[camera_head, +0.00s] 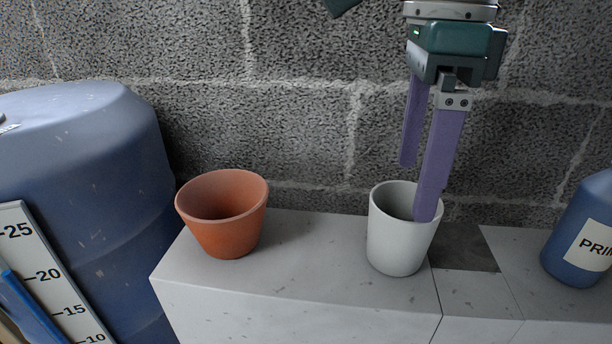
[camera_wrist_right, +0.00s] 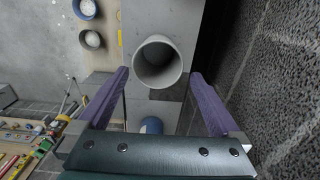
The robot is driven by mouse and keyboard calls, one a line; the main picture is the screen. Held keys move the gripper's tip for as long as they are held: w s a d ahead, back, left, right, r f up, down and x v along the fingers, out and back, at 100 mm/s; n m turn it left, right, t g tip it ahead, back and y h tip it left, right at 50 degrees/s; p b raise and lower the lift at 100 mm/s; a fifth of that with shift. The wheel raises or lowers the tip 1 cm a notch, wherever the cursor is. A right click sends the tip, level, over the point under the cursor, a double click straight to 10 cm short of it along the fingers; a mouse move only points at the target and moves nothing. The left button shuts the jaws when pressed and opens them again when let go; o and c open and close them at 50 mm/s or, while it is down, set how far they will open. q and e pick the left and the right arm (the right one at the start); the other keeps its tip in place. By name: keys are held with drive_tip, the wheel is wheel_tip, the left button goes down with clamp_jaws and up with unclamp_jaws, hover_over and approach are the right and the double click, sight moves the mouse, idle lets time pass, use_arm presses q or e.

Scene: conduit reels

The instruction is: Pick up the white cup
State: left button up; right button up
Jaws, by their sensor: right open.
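The white cup (camera_head: 398,235) stands upright on the grey ledge, and its open mouth faces up. My right gripper (camera_head: 416,192) is open above it, fingers pointing down. In the head view the nearer purple finger overlaps the cup's mouth and far rim; the other finger ends higher, in front of the wall. In the right wrist view the cup (camera_wrist_right: 158,62) appears between the two fingertips (camera_wrist_right: 160,74), with nothing held. I cannot tell whether a fingertip touches the rim. My left gripper is not in view.
A terracotta pot (camera_head: 224,214) stands left of the cup on the ledge (camera_head: 300,285). A blue labelled bottle (camera_head: 583,235) stands at the right. A large blue barrel (camera_head: 85,175) is at the left. A rough block wall (camera_head: 300,110) rises close behind.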

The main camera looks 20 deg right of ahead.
sight(405, 204)
drive_tip(key=f+p, duration=0.3)
drive_tip(key=f, duration=0.1)
drive_tip(key=shift+s+a+f, duration=0.1)
drive_tip(key=shift+a, duration=0.2)
drive_tip(key=shift+f, duration=0.2)
drive_tip(key=c, duration=1.2)
